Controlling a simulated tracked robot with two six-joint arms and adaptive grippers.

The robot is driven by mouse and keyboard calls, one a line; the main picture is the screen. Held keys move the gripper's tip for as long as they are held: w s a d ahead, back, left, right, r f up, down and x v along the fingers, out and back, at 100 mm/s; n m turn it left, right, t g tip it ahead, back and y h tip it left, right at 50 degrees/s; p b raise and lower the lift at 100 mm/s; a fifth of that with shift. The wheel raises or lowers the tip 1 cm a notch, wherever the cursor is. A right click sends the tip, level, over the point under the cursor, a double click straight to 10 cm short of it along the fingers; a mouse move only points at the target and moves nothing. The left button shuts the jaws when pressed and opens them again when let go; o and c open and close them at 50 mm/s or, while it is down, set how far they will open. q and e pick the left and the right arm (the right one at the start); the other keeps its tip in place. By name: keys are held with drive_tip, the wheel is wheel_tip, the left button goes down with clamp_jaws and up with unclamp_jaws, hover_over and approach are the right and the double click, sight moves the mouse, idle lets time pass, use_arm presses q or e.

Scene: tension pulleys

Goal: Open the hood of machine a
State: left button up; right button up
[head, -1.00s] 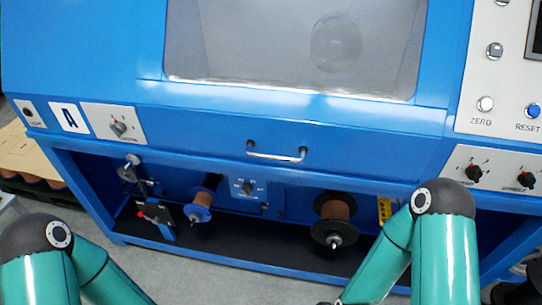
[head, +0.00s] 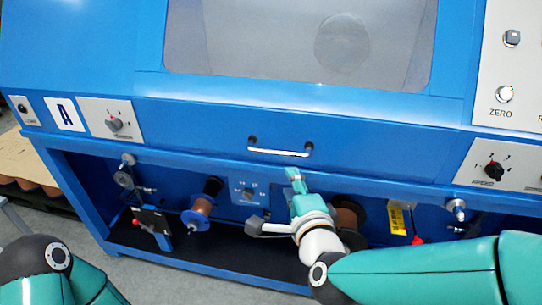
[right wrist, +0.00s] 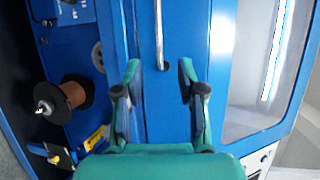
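Machine A is a blue cabinet marked by a white "A" label (head: 65,114). Its hood (head: 300,105) has a large clear window and looks closed. A silver bar handle (head: 281,152) sits on the hood's lower front. My right gripper (head: 297,175) is just below the handle, near its right end. In the right wrist view the gripper (right wrist: 158,75) has its two fingers apart with nothing between them, and the handle (right wrist: 159,40) lies ahead of the gap. My left gripper is outside the frame; only part of my left arm shows at lower left.
Below the hood is an open bay with a copper spool (head: 201,207) and another spool (head: 348,220) partly behind my right arm. Knob panels (head: 112,120) flank the front. A pallet with brown items (head: 25,165) stands at far left.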

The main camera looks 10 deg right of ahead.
sight(277, 154)
drive_tip(key=p+x, duration=0.2)
drive_tip(key=x, duration=1.4)
drive_tip(key=shift+f, duration=0.1)
clamp_jaws()
